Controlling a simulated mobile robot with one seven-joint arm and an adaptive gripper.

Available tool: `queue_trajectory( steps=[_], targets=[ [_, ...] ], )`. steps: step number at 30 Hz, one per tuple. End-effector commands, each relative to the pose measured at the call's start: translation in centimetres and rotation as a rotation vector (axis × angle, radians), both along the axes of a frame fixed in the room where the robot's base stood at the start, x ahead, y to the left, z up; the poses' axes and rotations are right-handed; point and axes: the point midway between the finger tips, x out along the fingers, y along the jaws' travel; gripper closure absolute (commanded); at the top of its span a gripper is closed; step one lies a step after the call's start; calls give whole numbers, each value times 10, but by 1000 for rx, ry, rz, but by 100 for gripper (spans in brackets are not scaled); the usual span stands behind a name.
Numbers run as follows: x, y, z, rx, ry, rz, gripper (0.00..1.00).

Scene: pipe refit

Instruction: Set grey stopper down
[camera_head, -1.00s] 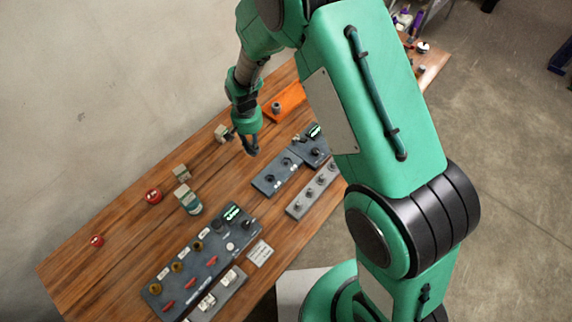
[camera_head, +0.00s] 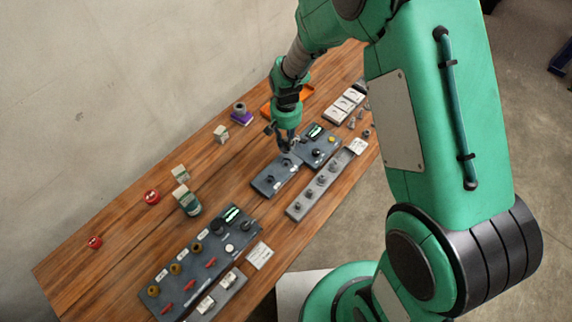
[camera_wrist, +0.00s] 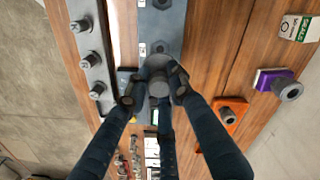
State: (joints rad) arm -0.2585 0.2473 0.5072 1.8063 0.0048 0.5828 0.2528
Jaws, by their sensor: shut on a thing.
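My gripper (camera_wrist: 154,92) is shut on a grey stopper (camera_wrist: 158,87), which shows as a round grey piece between the dark fingers in the wrist view. In the head view my gripper (camera_head: 287,148) points down over the far end of a small dark grey panel (camera_head: 268,184), close to where it meets a second panel. The fingers hide the stopper in the head view. The small panel also shows in the wrist view (camera_wrist: 163,18), with round dark fittings along it. I cannot tell whether the stopper touches the panel.
A rail with several grey plugs (camera_head: 294,210) lies along the near side. An orange tray (camera_head: 267,110) with a grey piece and a purple block (camera_head: 241,118) with a grey ring stand behind. A larger control panel (camera_head: 195,262) is at lower left. Bare wood lies left of the small panel.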

Motion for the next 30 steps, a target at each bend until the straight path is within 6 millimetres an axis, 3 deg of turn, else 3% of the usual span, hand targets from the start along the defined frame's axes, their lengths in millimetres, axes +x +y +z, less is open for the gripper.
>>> queue_trajectory(
  steps=[7,18,30],
  targets=[
    [0,0,-10,0,1,0,100],
    [0,0,-58,0,1,0,100],
    [1,0,-63,0,-1,0,100]
  ],
)
